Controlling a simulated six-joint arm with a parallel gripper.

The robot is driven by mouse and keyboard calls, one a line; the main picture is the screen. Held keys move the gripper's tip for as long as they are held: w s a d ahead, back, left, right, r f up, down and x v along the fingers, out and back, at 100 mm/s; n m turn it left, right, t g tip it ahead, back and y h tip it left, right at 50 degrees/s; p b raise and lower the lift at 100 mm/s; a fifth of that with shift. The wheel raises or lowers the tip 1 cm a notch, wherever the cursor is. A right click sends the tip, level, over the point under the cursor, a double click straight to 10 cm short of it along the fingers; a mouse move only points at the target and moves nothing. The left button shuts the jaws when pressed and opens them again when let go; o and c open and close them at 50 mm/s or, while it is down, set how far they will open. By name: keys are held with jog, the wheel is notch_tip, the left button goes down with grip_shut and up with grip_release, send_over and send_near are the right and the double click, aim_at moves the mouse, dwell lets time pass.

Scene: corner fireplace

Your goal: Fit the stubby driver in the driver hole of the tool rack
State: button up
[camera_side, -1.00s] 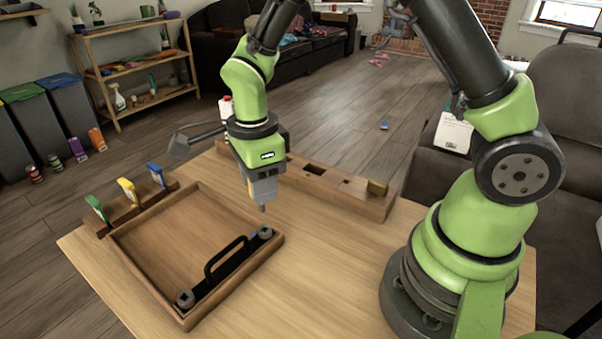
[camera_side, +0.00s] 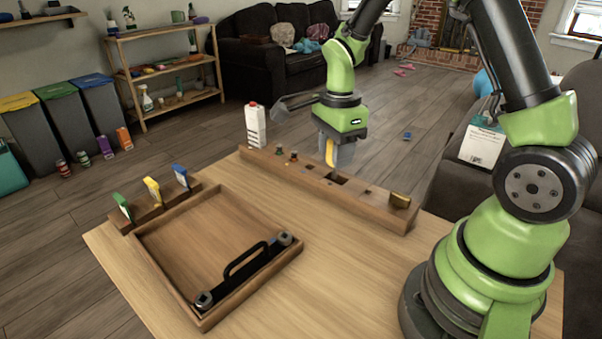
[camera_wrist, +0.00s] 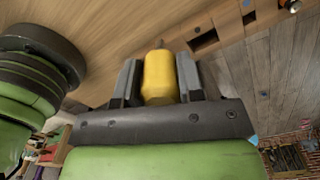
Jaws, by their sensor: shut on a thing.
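The stubby driver has a yellow handle (camera_wrist: 160,78) and a short dark tip. In the wrist view it is clasped between both fingers of my gripper (camera_wrist: 160,74), tip pointing away from the wrist. In the side view my gripper (camera_side: 337,152) is over the tool rack, with the yellow handle (camera_side: 330,151) showing at the fingers. The tool rack (camera_side: 385,215) is a long wooden block with several openings, including a large square one (camera_side: 338,178) just below the gripper. The driver's tip is hard to make out in the side view, so I cannot tell whether it touches the rack.
A white carton (camera_side: 255,125) is behind. A wooden tray (camera_side: 165,265) holds a black-handled tool (camera_side: 245,265). The table's middle right is clear.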

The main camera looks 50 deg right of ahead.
jog(key=s+d, duration=0.4)
jog(key=d, duration=0.3)
jog(key=shift+d+r+n, duration=0.3)
jog(key=shift+d+r, duration=0.05)
jog(key=shift+r, duration=0.1)
jog(key=shift+s, duration=0.1)
notch_tip(320, 180, down, 6)
jog(key=shift+f, duration=0.25)
jog(key=shift+f, duration=1.95)
dwell(1.4)
jog(key=o, duration=0.9)
jog(key=shift+r, duration=0.1)
